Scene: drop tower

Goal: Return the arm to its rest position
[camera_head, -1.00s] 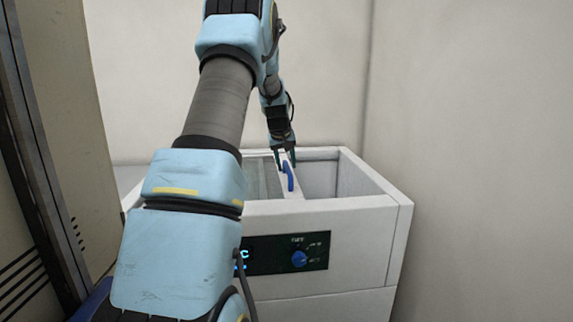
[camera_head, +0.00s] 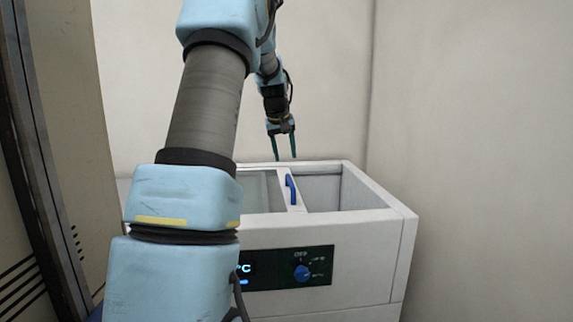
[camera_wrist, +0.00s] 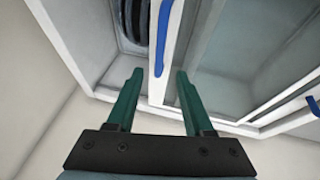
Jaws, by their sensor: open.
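My gripper (camera_head: 285,159) is open and empty. It points down with its two green fingers apart, above the back part of a white chest unit in the head view. In the wrist view the gripper (camera_wrist: 153,88) shows both fingers with nothing between the tips. A blue handle (camera_head: 291,189) on the sliding lid stands below and in front of the fingers, clear of them. It also shows in the wrist view (camera_wrist: 161,40). My arm stretches forward over the left side of the unit and hides part of it.
The white chest unit (camera_head: 385,205) has an open right compartment (camera_head: 325,192) and a glass lid (camera_head: 258,187) over the left. Its front panel (camera_head: 318,268) carries a blue knob (camera_head: 302,273). A tall cabinet (camera_head: 62,120) stands close at left. Walls close off the back and right.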

